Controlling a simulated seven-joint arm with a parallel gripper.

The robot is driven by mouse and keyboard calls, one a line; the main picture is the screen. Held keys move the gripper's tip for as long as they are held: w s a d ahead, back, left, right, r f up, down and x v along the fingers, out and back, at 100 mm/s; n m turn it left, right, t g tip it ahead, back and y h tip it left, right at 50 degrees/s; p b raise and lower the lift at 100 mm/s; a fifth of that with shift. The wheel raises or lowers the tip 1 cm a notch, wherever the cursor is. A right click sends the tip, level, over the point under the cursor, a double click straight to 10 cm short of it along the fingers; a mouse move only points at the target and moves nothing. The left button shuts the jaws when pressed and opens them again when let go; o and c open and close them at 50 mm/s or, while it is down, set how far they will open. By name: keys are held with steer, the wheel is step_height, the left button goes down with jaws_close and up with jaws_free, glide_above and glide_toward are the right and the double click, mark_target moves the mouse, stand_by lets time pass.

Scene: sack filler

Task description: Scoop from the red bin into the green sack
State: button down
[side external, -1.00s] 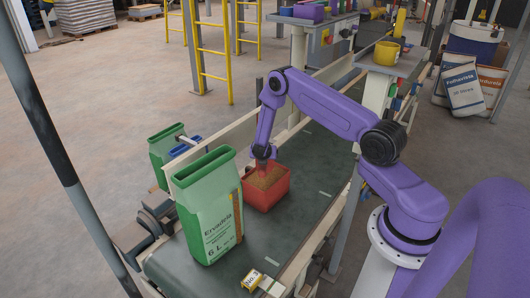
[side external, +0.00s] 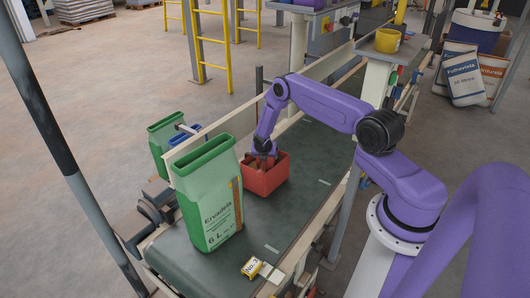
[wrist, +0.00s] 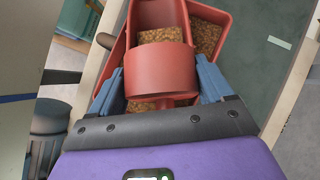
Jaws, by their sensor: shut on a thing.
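The red bin (side external: 266,185) stands on the dark belt, right of the green sack (side external: 208,212). The sack stands upright with its mouth open at the top. In the wrist view the bin (wrist: 222,22) holds brown grain (wrist: 206,40). My gripper (wrist: 160,95) is shut on a red scoop (wrist: 160,72), its blue fingers on either side of the scoop's handle end. The scoop is over or inside the bin, with some grain showing in it; how deep it sits I cannot tell. In the side view my gripper (side external: 263,156) is at the bin.
A second green sack (side external: 165,135) and a blue container (side external: 187,136) stand behind the belt's far rail (side external: 222,122). The belt right of the bin is clear.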

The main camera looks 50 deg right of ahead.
steer(key=shift+w+d+f, duration=0.1)
steer(key=shift+d+f, duration=0.15)
steer(key=shift+f, duration=0.3)
steer(key=shift+d+f, duration=0.2)
steer(key=shift+f, duration=0.3)
steer(key=shift+s+a+r+t+h, duration=0.1)
steer(key=shift+a+t+h, duration=0.2)
steer(key=shift+h, duration=0.2)
steer(key=shift+s+a+t+h, duration=0.1)
steer(key=shift+a+t+h, duration=0.05)
steer(key=shift+t+h, duration=0.3)
steer(key=shift+s+a+r+t+h, duration=0.3)
steer(key=shift+a+r+h, duration=0.1)
steer(key=shift+a+h, duration=0.25)
steer(key=shift+t+h, duration=0.35)
steer(key=shift+h, duration=0.35)
steer(key=shift+s+a+r, duration=0.15)
steer(key=shift+a+r, duration=0.1)
steer(key=shift+r, duration=1)
steer(key=shift+s+a+r, duration=0.15)
steer(key=shift+a+r, duration=0.15)
steer(key=shift+r, duration=0.9)
steer(key=shift+s+a+r, duration=0.15)
steer(key=shift+a+r, duration=0.1)
steer(key=shift+r, duration=1)
